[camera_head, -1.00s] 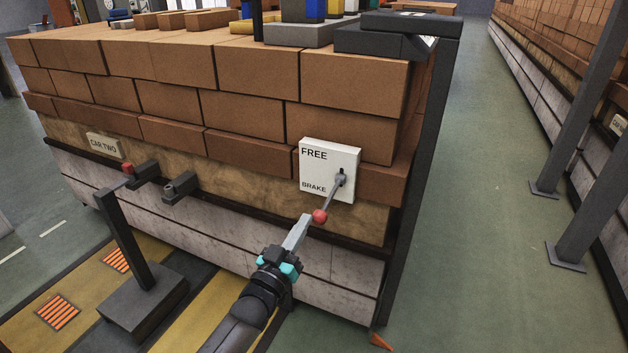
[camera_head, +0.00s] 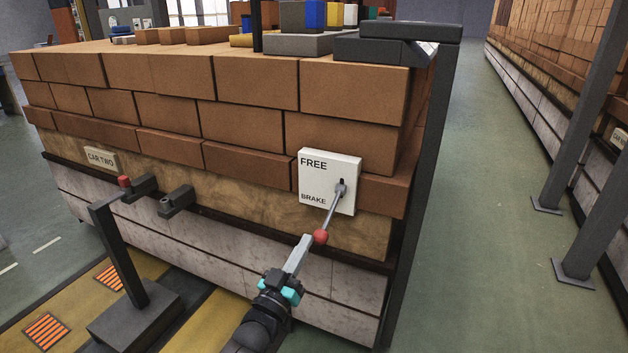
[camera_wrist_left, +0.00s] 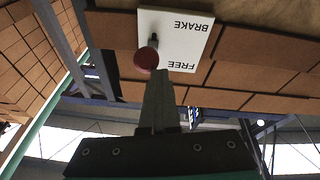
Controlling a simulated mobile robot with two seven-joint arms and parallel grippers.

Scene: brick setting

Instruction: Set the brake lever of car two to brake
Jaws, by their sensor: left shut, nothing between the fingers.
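The brake lever (camera_head: 332,214) is a thin grey rod with a red knob (camera_head: 320,237). It comes out of a white plate (camera_head: 313,182) marked FREE at the top and BRAKE at the bottom. The rod slopes down and left, with the knob below the BRAKE lettering. My left gripper (camera_head: 303,242) is shut and empty, its fingertips at the knob's lower left; I cannot tell if they touch. In the left wrist view the plate (camera_wrist_left: 178,52) appears upside down, and the knob (camera_wrist_left: 146,59) sits just beyond the fingertips (camera_wrist_left: 158,78). My right gripper is not in view.
The CAR TWO label (camera_head: 101,159) is on the stacked brick car at left. A dark upright (camera_head: 411,200) borders the car's right end. Green floor (camera_head: 470,240) is open at right.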

